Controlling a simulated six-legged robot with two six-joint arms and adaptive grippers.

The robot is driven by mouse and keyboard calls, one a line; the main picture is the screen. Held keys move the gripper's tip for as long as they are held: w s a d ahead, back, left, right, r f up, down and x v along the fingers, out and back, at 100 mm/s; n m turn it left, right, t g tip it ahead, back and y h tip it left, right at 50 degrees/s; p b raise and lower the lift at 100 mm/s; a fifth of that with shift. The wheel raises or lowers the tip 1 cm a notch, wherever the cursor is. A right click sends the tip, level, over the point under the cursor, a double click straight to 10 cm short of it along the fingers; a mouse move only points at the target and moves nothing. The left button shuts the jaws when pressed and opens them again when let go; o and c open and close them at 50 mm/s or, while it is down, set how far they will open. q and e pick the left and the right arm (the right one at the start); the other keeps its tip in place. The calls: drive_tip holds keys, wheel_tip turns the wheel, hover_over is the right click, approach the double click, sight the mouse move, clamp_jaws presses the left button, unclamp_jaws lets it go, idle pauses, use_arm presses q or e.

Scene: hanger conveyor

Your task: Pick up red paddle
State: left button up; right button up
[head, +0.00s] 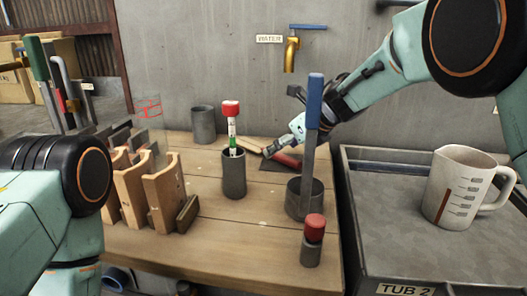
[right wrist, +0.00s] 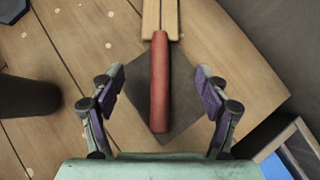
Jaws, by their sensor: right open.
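The red paddle has a red handle (right wrist: 159,85) with a pale wooden part (right wrist: 160,17) at its far end. It lies on a dark square mat (right wrist: 185,112) on the wooden table. In the head view the red paddle (head: 288,160) shows partly, behind the grey cup with the blue-handled tool. My right gripper (right wrist: 160,88) is open, its two fingers on either side of the red handle in the wrist view and apart from it. In the head view my right gripper (head: 272,149) is close above the paddle. My left arm shows at the left; its gripper is out of view.
A grey cup (head: 305,203) holds an upright blue-handled tool (head: 314,105). Another cup (head: 233,178) holds a red-capped tube. A red-topped cylinder (head: 313,230) stands at the front. Wooden racks (head: 160,195) are left; a tub (head: 385,240) with a measuring jug (head: 460,188) is right.

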drive_tip(key=shift+w+a+r, duration=0.1)
drive_tip(key=shift+w+a, duration=0.4)
drive_tip(key=shift+w, duration=0.2)
drive_tip(key=shift+w+a+f, duration=0.95)
drive_tip(key=shift+w+a, duration=0.1)
drive_tip(key=shift+a, duration=0.2)
drive_tip(key=shift+w+f, duration=0.2)
drive_tip(key=shift+f, duration=0.05)
drive_tip(key=shift+a, duration=0.15)
drive_tip(key=shift+c, duration=0.2)
drive_tip(key=c, duration=1.4)
drive_tip(key=shift+o, duration=0.2)
drive_tip(key=shift+r, duration=0.15)
